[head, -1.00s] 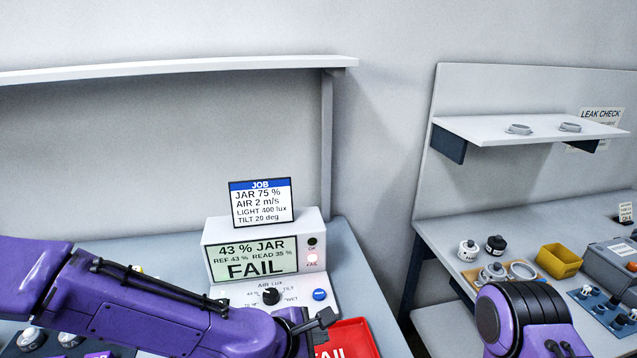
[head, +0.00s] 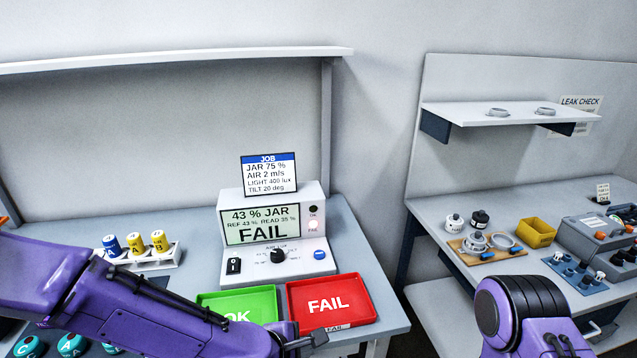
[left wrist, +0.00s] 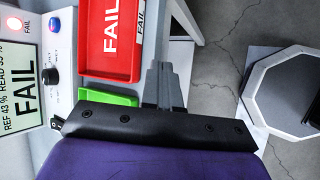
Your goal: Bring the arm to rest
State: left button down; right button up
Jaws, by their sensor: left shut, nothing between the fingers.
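My left arm comes in from the left in the head view, and its gripper (head: 312,340) is low in front of the red FAIL tray (head: 368,312). The gripper is shut and empty. In the left wrist view the closed fingers (left wrist: 163,85) point past the edge of the red tray (left wrist: 108,68). My right arm shows at the lower right of the head view as a purple and black link; its gripper is out of the frame.
A green OK tray (head: 236,297) lies beside the red one, partly behind my arm. The tester (head: 275,252) behind reads FAIL. Labelled bottles stand in a rack (head: 172,262) at left. A second bench (head: 440,212) stands at right beyond a gap.

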pick_arm(q)
jog(key=s+a+f+m+g+y+b, duration=0.1)
jog(key=s+a+f, duration=0.25)
jog(key=f, duration=0.25)
jog(key=s+a+f+m+y, duration=0.2)
jog(key=s+a+f, duration=0.1)
jog(key=a+f, duration=0.25)
jog(key=s+a+f+m+g+y+b, duration=0.1)
jog(key=s+a+f, duration=0.2)
jog(key=f, duration=0.3)
jog(key=s+a+f+m+g+y+b, duration=0.1)
jog(key=s+a+f+m+y, duration=0.3)
jog(key=s+a, duration=1)
notch_tip(320, 180, down, 4)
jog(key=a+m, duration=0.1)
jog(key=m, duration=0.2)
jog(key=shift+r, duration=0.1)
